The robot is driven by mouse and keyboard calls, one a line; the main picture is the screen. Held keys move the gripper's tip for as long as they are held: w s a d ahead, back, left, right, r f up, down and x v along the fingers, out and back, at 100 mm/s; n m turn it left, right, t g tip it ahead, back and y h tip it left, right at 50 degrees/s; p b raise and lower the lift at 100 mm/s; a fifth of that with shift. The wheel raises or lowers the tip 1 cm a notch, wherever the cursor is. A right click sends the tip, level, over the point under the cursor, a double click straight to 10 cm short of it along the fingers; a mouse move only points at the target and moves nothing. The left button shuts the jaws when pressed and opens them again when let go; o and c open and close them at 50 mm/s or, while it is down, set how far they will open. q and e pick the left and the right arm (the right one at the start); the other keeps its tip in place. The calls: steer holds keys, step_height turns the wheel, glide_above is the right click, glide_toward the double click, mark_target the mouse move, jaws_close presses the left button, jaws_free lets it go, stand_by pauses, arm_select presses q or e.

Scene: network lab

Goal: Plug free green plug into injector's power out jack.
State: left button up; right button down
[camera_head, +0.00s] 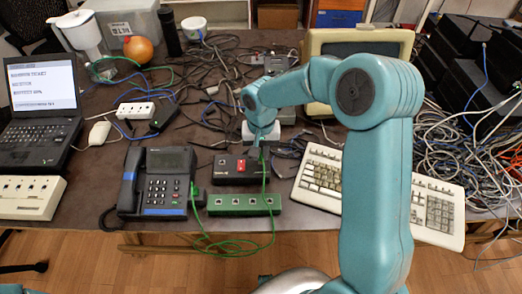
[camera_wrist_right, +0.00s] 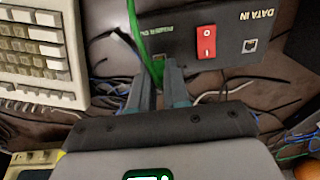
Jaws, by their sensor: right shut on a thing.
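In the right wrist view the injector (camera_wrist_right: 270,22) appears upside down, with a DATA IN label, a jack and a second, partly covered label. My right gripper (camera_head: 258,143) is above the injector's back right part. In the wrist view its fingers (camera_wrist_right: 158,82) are shut on the end of the green cable (camera_wrist_right: 132,30); the plug itself is mostly hidden between them. The green cable (camera_head: 266,222) hangs down past the injector. My left gripper is not in view.
A green box with several jacks (camera_head: 243,205) lies in front of the injector. A desk phone (camera_head: 157,180) stands left, a beige keyboard (camera_head: 330,178) right. Tangled dark cables (camera_head: 215,90) cover the table behind. My right arm hides part of the right side.

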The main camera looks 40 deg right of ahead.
steer(key=shift+f+b, duration=0.7)
stand_by(0.8)
steer(key=c, duration=1)
jaws_free()
steer(key=shift+c, duration=0.2)
step_height(320, 180, up, 16)
steer(key=p, duration=0.1)
steer(key=shift+r, duration=0.2)
